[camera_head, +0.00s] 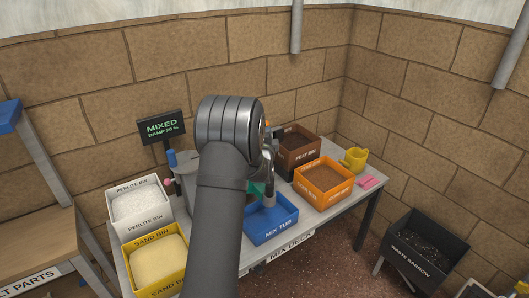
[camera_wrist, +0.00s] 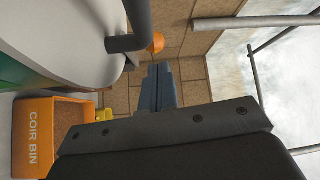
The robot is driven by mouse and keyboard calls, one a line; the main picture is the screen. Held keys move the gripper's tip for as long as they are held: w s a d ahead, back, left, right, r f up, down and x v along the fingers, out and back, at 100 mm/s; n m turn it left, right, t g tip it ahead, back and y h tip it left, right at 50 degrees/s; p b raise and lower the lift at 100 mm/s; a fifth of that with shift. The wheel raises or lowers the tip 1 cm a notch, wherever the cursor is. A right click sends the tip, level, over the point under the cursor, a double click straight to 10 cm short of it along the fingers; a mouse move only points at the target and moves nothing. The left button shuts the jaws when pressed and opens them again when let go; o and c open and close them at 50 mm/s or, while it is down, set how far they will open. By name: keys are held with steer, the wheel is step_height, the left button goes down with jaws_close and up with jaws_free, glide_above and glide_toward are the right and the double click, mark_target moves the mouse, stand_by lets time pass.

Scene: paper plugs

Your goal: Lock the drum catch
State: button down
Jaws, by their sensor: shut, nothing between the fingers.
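My gripper (camera_wrist: 159,80) points away from the wrist camera with its dark fingers together and nothing between them. A pale grey and green rounded body (camera_wrist: 75,40), which looks like the drum, fills the upper left of the wrist view. A dark grey bar (camera_wrist: 128,43) sticks out from it towards an orange knob (camera_wrist: 156,43). The knob appears just beyond the fingertips; whether they touch cannot be told. In the head view my arm covers most of the drum, with a green part (camera_head: 256,188) showing above the mix tub (camera_head: 271,235). I cannot make out the catch's state.
The bench holds the perlite bin (camera_head: 165,203) and sand bin (camera_head: 128,262) at left, and the peat bin (camera_head: 318,145), coir bin (camera_head: 349,184) and a yellow can (camera_head: 355,155) at right. A MIXED sign (camera_head: 161,127) stands behind. The waste barrow (camera_head: 396,240) is on the floor.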

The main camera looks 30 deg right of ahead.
steer(key=r+v, duration=0.1)
steer(key=v, duration=1.3)
steer(key=shift+s+a+f, duration=0.2)
steer(key=shift+a+f, duration=0.05)
steer(key=shift+f, duration=0.25)
steer(key=shift+w+d, duration=0.1)
steer(key=s+d+x, duration=0.2)
steer(key=x, duration=1.4)
steer(key=shift+d, duration=0.5)
steer(key=shift+w+a, duration=0.1)
steer(key=shift+w, duration=0.05)
